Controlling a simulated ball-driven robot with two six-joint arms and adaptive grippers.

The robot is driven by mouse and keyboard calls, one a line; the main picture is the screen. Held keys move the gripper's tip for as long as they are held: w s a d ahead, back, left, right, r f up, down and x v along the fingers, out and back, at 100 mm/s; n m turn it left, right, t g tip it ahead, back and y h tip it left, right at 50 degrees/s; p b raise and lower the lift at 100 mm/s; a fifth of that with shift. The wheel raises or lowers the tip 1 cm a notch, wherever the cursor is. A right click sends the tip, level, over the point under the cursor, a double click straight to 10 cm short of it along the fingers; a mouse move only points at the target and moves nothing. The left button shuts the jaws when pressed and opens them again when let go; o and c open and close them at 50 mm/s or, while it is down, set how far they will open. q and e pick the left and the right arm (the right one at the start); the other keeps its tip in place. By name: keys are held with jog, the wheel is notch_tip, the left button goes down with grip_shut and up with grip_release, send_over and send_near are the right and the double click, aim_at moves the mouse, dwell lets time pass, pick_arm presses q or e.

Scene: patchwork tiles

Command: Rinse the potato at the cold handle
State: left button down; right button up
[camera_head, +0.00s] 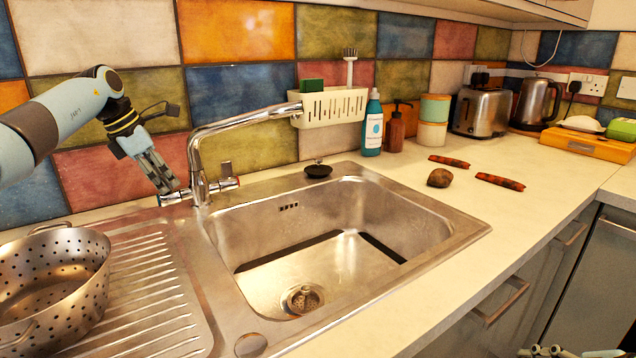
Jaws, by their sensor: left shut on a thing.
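A brown potato (439,178) lies on the worktop just right of the sink. The sink (450,225) is empty, and no water stream shows below the spout of the tap (240,122). My left gripper (168,189) points down at the tap's left handle (174,198) and is shut on it. The fingers partly hide this handle.
A perforated steel colander (80,250) stands on the drainboard (150,290). Two dark red sausage-like items (500,181) lie near the potato. A blue bottle (373,130), a brown bottle (394,132) and a toaster (483,110) stand along the wall. A caddy (330,107) hangs behind the sink.

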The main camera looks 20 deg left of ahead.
pick_arm(q)
jog(key=shift+a+f+b, duration=0.1)
jog(key=shift+f+b, duration=0.05)
jog(key=shift+b, duration=0.15)
jog(key=c, duration=1.5)
grip_release()
jog(key=shift+a, duration=0.1)
jog(key=shift+o, duration=0.2)
jog(key=v, duration=1.2)
jog(key=shift+w, duration=0.25)
jog(key=shift+a, duration=0.15)
